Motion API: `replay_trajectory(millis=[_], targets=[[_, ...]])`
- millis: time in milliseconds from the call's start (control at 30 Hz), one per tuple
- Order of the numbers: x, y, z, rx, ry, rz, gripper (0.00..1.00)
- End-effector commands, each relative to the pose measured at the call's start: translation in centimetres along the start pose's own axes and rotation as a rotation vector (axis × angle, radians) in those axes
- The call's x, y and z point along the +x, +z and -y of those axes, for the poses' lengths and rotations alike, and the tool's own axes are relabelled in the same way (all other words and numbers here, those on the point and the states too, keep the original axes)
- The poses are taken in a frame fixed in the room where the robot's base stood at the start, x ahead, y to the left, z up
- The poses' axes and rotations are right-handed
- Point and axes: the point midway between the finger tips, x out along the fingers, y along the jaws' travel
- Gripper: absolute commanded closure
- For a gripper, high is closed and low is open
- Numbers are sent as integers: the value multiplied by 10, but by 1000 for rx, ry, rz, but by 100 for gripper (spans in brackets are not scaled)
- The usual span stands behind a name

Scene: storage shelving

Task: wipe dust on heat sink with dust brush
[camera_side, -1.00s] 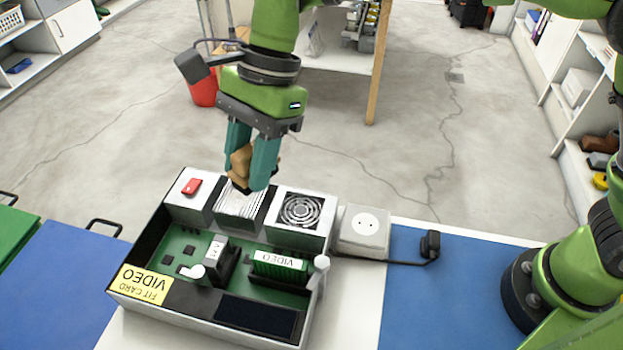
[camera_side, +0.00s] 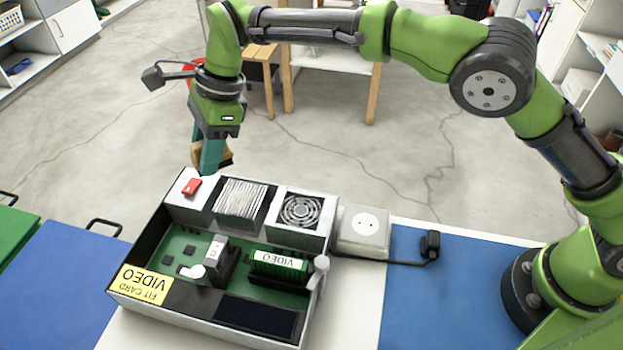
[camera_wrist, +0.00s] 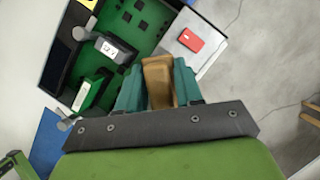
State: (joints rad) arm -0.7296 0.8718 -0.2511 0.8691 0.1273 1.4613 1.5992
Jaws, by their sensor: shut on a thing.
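The heat sink (camera_side: 241,199) is a block of pale upright fins in a dark frame. It sits at the back of the open device case, between the red switch block and the round fan; I cannot tell how much dust is on it. My gripper (camera_side: 211,158) points down behind the red switch block, left of the heat sink and apart from it. It is shut on the dust brush (camera_side: 226,155), whose tan wooden handle (camera_wrist: 158,82) shows between the teal fingers in the wrist view. The bristles are mostly hidden. The heat sink is hidden in the wrist view.
The red switch (camera_side: 192,186) and the fan (camera_side: 300,210) flank the heat sink. Blue mats lie either side.

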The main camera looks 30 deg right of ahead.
Motion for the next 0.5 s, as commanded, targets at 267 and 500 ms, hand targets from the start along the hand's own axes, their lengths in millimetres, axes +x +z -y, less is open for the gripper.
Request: replay_trajectory(millis=[267, 500], targets=[[14, -6, 0, -1, 1, 0, 89], [33, -13, 0, -1, 1, 1, 89]])
